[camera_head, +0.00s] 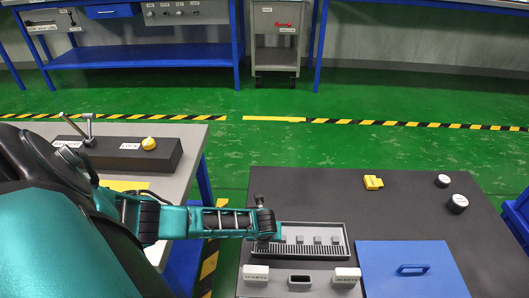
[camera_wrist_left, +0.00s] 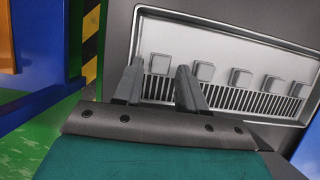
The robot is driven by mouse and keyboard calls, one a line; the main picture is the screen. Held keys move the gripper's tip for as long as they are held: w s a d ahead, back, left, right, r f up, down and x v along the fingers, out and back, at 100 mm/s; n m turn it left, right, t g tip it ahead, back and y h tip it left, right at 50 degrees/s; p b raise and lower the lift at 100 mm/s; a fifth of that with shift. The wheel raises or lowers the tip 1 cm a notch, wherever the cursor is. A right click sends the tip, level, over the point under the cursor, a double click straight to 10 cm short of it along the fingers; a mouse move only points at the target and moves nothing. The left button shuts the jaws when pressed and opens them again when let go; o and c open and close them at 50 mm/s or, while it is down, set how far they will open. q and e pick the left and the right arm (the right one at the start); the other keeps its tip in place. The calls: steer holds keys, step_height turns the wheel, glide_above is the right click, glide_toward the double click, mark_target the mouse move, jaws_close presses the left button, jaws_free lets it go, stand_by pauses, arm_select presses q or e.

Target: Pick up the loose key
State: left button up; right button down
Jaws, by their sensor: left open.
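A grey tray (camera_head: 341,252) with a slotted strip lies on the dark table, and several small grey square blocks (camera_head: 300,240) stand in a row in it. The tray (camera_wrist_left: 290,45) and blocks (camera_wrist_left: 240,77) also show in the left wrist view. I cannot tell which thing is the loose key. My left gripper (camera_head: 272,226) is over the tray's left end. In the left wrist view its two fingers (camera_wrist_left: 157,82) are apart, with nothing seen held between them, near the leftmost blocks. The fingers partly hide the slotted strip. My right gripper is not in view.
A yellow piece (camera_head: 373,183) and two round black-and-white knobs (camera_head: 457,203) sit behind on the dark table (camera_head: 310,185). A blue lid-like panel with a handle (camera_head: 412,285) is at right. White labelled blocks (camera_head: 347,274) stand in front of the tray. A control box (camera_head: 115,152) is left.

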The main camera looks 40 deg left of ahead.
arm_select(q)
steer(key=shift+w+a+f, duration=0.1)
steer(key=shift+w+f, duration=0.05)
steer(key=shift+f, duration=0.3)
jaws_close()
steer(key=shift+r, duration=0.2)
